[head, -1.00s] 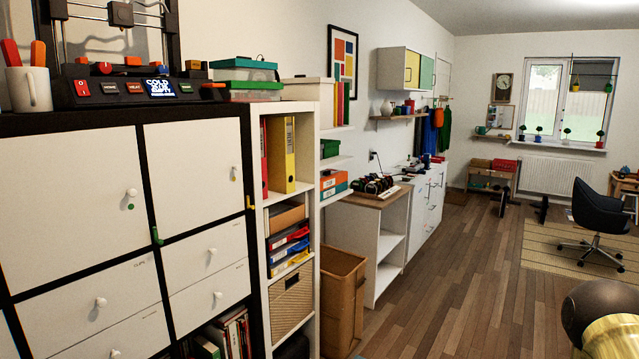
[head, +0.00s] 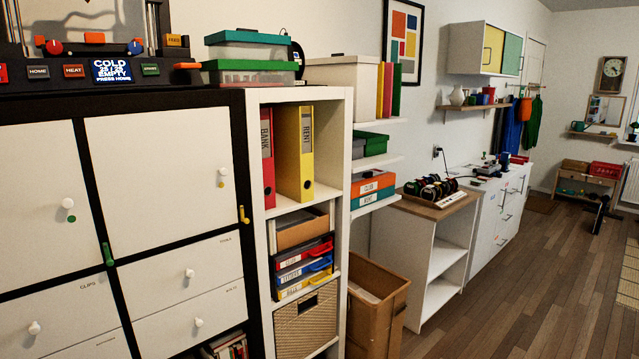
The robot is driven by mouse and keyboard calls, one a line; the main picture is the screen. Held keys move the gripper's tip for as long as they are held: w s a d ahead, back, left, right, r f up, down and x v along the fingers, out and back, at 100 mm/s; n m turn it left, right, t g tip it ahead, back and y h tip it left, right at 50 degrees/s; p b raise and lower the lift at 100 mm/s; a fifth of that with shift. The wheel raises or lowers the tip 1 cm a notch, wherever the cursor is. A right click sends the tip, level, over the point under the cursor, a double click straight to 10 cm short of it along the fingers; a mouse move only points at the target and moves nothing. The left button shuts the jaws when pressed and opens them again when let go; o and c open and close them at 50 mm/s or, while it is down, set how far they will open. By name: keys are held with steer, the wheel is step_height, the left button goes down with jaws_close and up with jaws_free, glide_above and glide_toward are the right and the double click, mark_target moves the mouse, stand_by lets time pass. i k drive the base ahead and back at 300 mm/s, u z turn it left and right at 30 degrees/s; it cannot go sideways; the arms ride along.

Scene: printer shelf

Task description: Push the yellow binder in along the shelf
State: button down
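The yellow binder (head: 296,153) stands upright in the top compartment of the narrow white shelf (head: 345,150). Its spine carries a label that seems to read RENT. A red binder (head: 268,158) labelled BANK stands to its left. The yellow binder's spine is close to the compartment's front, and bare shelf board shows to its right. My gripper is not in the head view.
A black-framed cabinet with white doors (head: 160,160) adjoins the shelf on the left. A cardboard box (head: 400,290) stands on the floor just right of the shelf. The wooden floor (head: 500,290) is free further right.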

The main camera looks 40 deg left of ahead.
mark_target(293, 125)
steer(key=u, duration=0.7)
steer(key=i, duration=1)
steer(key=u, duration=0.85)
